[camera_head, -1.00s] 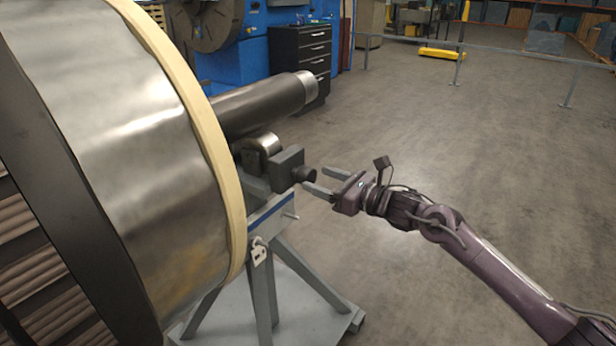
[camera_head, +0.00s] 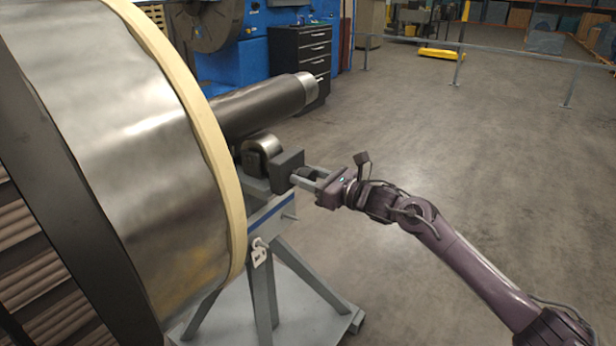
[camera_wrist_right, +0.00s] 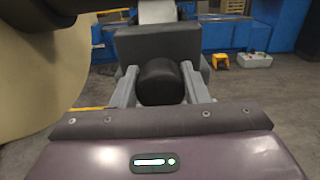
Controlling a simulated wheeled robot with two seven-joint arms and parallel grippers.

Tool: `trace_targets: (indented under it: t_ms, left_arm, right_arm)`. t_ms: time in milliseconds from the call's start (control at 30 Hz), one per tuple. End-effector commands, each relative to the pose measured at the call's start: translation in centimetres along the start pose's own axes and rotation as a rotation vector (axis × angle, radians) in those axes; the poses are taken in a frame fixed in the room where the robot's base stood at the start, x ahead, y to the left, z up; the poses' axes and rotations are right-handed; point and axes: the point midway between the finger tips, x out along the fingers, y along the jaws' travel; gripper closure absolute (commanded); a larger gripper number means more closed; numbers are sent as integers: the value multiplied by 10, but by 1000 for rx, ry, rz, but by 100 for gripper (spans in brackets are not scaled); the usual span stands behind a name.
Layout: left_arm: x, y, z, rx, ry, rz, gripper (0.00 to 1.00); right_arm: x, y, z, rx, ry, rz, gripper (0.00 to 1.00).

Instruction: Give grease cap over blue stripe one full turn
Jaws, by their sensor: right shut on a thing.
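The dark round grease cap (camera_wrist_right: 161,82) sticks out from a dark block-shaped housing (camera_head: 287,171) on the stand. The blue stripe (camera_head: 270,212) runs along the stand's beam just below that housing. My right gripper (camera_head: 306,178) is at the cap, with one finger on each side of it, shut on it. In the right wrist view the gripper (camera_wrist_right: 161,90) holds the cap between its two grey fingers, and the housing stands right behind. In the head view the fingers hide most of the cap. My left gripper is not in view.
A large metal rotor (camera_head: 150,150) with a cream rim fills the left, its shaft (camera_head: 260,105) resting above a roller (camera_head: 263,146). A tag (camera_head: 259,254) hangs from the grey stand (camera_head: 265,295).

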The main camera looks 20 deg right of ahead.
Motion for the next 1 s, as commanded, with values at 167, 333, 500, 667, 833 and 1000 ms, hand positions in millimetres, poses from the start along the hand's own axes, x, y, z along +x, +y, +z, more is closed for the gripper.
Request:
trace_targets:
  t_ms: [167, 333, 500, 667, 833, 1000]
  left_arm:
    - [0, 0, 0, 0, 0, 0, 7]
    - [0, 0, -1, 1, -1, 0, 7]
    - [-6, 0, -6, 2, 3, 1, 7]
    - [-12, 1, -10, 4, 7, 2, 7]
    - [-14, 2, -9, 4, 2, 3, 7]
    - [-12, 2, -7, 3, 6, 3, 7]
  right_arm:
    - [0, 0, 0, 10, 0, -1, 82]
    - [0, 0, 0, 58, 0, -1, 82]
    - [0, -1, -1, 160, 0, -1, 82]
    - [0, -2, -1, 298, 1, -1, 82]
    - [0, -2, -1, 460, 1, -1, 82]
    - [0, -3, -1, 622, 1, -2, 82]
